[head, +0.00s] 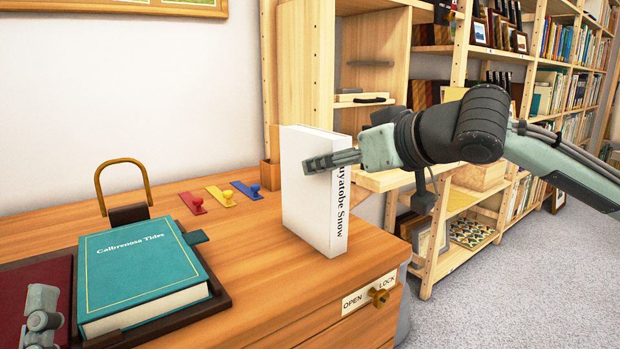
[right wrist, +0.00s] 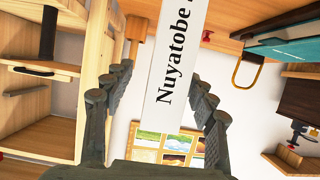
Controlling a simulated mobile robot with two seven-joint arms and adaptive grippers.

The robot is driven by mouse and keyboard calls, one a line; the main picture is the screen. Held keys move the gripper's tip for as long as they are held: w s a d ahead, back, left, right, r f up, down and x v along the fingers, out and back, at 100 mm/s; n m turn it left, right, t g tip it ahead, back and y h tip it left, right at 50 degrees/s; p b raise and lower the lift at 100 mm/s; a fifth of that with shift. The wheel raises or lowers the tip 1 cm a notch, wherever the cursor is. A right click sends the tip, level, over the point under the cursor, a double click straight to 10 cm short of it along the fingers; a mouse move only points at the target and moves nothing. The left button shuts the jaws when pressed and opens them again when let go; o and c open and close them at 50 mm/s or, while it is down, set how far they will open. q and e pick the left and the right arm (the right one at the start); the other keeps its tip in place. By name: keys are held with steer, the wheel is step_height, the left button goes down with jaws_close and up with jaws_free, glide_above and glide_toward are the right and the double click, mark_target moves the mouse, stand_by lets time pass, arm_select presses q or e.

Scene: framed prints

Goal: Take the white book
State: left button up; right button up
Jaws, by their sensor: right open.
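The white book (head: 308,190) stands upright near the right end of the wooden desk, its spine marked with black lettering. My right gripper (head: 330,161) reaches in from the right at the upper part of the book and hides part of it. In the right wrist view the book's spine (right wrist: 176,60) lies between the two open fingers, with gaps visible on both sides; the gripper is not closed on it. My left gripper (head: 42,318) shows only partly at the lower left, above the red book, and its opening is unclear.
A teal book (head: 140,270) lies on a dark tray at the desk's left. Red, yellow and blue pieces with knobs (head: 221,196) lie behind. The desk front has an OPEN/LOCK plate (head: 369,293). Wooden shelves (head: 455,200) stand behind my right arm. The desk between the books is clear.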

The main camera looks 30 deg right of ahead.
mark_target(312, 187)
arm_select(q)
steer(key=shift+w+d+f+g+p, duration=0.35)
steer(key=shift+w+d+f+g, duration=0.1)
steer(key=shift+w+f+g, duration=0.4)
steer(key=shift+s, duration=0.1)
arm_select(e)
steer(key=x, duration=0.5)
steer(key=shift+w+a+f, duration=0.2)
steer(key=shift+a+f, duration=0.15)
steer(key=shift+f, duration=0.1)
jaws_close()
steer(key=shift+r, duration=0.1)
